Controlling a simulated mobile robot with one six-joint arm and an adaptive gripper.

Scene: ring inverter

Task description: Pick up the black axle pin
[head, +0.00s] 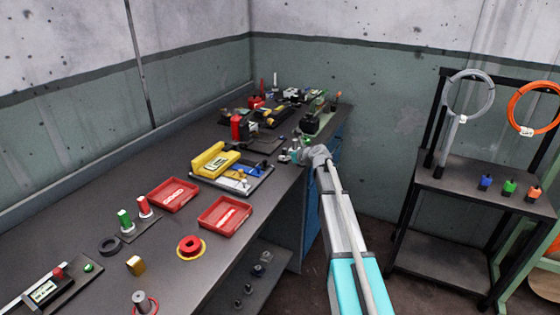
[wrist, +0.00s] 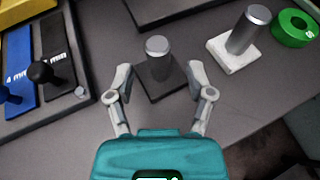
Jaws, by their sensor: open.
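In the wrist view, an upright pin (wrist: 158,62) with a grey metal top and dark shaft stands on a square black base (wrist: 160,82). I take it as the black axle pin. My gripper (wrist: 159,76) is open, with one finger to the left and one to the right of this pin. No clear contact shows. A second pin (wrist: 247,30), with a grey metal cap, stands on a white base (wrist: 232,55) to the right. In the head view, my gripper (head: 299,155) is over the far right edge of the bench; the pins are too small to tell apart there.
A green ring (wrist: 294,27) lies right of the white base. A tray (wrist: 60,105) with blue and black strips and knobbed tools is on the left. The bench (head: 150,210) holds red trays (head: 225,216) and other parts nearer me. A rack (head: 470,185) stands right.

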